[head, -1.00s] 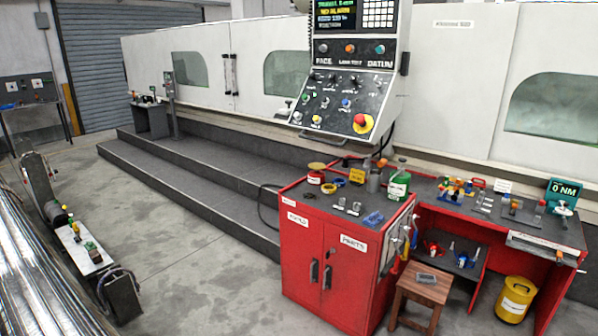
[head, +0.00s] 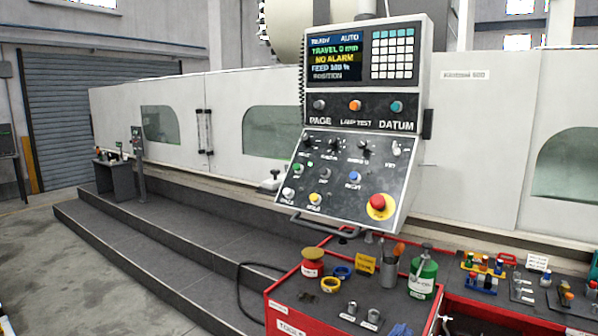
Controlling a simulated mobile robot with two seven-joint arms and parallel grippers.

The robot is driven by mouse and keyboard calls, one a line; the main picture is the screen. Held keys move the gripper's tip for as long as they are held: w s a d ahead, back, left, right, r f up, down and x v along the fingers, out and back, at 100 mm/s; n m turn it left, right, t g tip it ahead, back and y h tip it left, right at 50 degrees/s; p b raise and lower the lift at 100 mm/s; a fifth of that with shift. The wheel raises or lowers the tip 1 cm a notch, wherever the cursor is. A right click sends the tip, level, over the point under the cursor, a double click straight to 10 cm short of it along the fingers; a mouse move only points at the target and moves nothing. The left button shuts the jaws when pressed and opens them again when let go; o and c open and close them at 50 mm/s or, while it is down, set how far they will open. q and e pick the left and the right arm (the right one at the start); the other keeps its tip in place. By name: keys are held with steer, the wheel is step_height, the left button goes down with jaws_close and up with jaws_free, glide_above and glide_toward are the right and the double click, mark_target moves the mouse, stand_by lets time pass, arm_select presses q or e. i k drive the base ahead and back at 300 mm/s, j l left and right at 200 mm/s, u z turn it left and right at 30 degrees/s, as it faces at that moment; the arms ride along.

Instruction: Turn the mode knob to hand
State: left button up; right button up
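The control pendant's sloped panel (head: 340,180) faces me in the middle of the head view. A row of small dark rotary knobs runs along its top: a left knob (head: 308,141), a second knob (head: 333,143) and a third knob (head: 364,147). Their labels are too small to read, so I cannot tell which is the mode knob or where it points. The screen (head: 336,57) above reads AUTO at its top right, with NO ALARM below. Neither of my grippers is in view.
A red emergency stop (head: 377,202) sits at the panel's lower right, near coloured push buttons. A handle bar (head: 312,225) runs below the panel. A red cabinet (head: 283,318) with cans and jars on top stands below. Grey steps (head: 150,235) lie to the left.

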mark_target(305, 138)
steer(key=i+j+z, duration=0.15)
steer(key=i+j, duration=0.25)
steer(key=i+j+u, duration=0.2)
steer(key=i, duration=0.25)
steer(key=j, duration=0.1)
